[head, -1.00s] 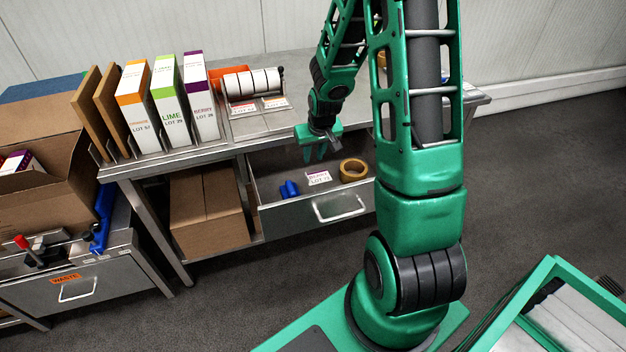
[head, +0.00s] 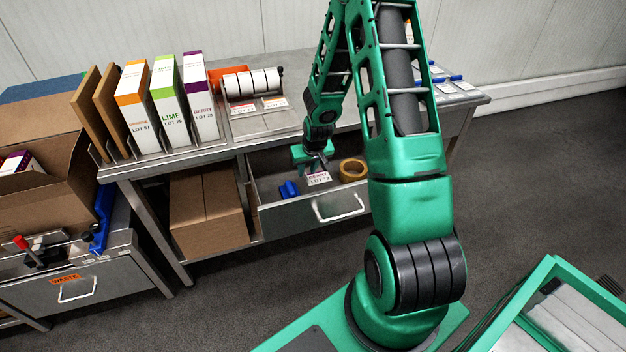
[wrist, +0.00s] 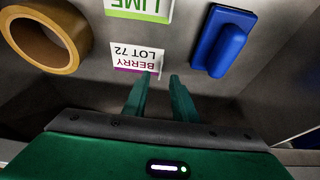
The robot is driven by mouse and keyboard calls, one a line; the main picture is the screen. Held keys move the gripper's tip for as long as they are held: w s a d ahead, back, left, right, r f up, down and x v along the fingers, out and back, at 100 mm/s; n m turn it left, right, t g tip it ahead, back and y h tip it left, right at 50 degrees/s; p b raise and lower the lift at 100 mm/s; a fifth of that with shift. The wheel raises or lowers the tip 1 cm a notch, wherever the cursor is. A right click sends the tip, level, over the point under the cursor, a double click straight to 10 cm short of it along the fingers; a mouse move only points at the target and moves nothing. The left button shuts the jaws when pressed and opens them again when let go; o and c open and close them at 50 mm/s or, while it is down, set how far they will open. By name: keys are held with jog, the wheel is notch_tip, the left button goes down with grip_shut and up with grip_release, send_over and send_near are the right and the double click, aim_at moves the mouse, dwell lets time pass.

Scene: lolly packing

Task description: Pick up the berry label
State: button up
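The berry label is a white card with a purple edge, reading BERRY LOT 72. It is in the open drawer (head: 285,218). It shows in the head view (head: 318,179) and upside down in the wrist view (wrist: 133,57). My gripper (wrist: 158,77) is open, its two green fingers apart with nothing visible between them. In the wrist view the left fingertip overlaps the label's lower right edge; I cannot tell whether it touches. In the head view my gripper (head: 315,166) is down at the drawer, just behind the label.
A tape roll (wrist: 45,38) and a blue object (wrist: 223,42) flank the label in the drawer. A green-edged LIME label (wrist: 139,8) lies beyond it. The drawer front (head: 315,211) and the bench top (head: 215,152) bound the space.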

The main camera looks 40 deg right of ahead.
jog(key=shift+x, duration=1.4)
grip_shut()
jog(key=shift+r, duration=0.2)
